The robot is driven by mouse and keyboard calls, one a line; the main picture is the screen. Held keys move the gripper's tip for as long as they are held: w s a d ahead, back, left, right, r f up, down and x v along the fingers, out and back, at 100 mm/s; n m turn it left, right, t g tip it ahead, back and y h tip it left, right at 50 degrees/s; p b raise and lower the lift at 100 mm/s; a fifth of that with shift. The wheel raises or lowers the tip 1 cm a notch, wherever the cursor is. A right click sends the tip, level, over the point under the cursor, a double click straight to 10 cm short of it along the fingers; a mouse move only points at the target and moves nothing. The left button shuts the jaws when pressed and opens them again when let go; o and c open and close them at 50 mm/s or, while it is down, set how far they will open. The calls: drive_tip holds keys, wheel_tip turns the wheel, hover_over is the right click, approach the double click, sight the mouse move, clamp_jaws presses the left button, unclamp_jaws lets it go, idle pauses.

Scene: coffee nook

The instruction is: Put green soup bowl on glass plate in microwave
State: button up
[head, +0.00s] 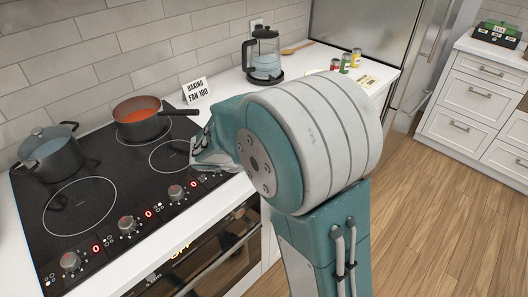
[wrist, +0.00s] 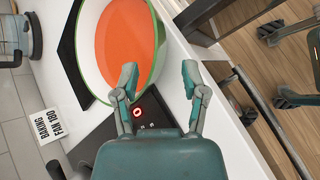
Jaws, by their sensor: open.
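The green soup bowl (wrist: 88,42) shows at the top of the wrist view, with a green outside, a white inside and orange soup in it. It stands on the white counter beside the black cooktop. My gripper (wrist: 158,78) is open, its two fingers apart with nothing held between them. The finger on the left overlaps the bowl's near rim in the picture; I cannot tell whether it touches. In the head view my arm covers this part of the counter and I cannot make out the bowl. The microwave and glass plate are not in view.
A "Baking fan 180" sign (head: 196,91), a kettle (head: 264,55) and small cans (head: 346,63) stand on the counter.

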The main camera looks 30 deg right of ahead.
drive_tip(key=x, duration=0.6)
drive_tip(key=shift+r, duration=0.1)
clamp_jaws()
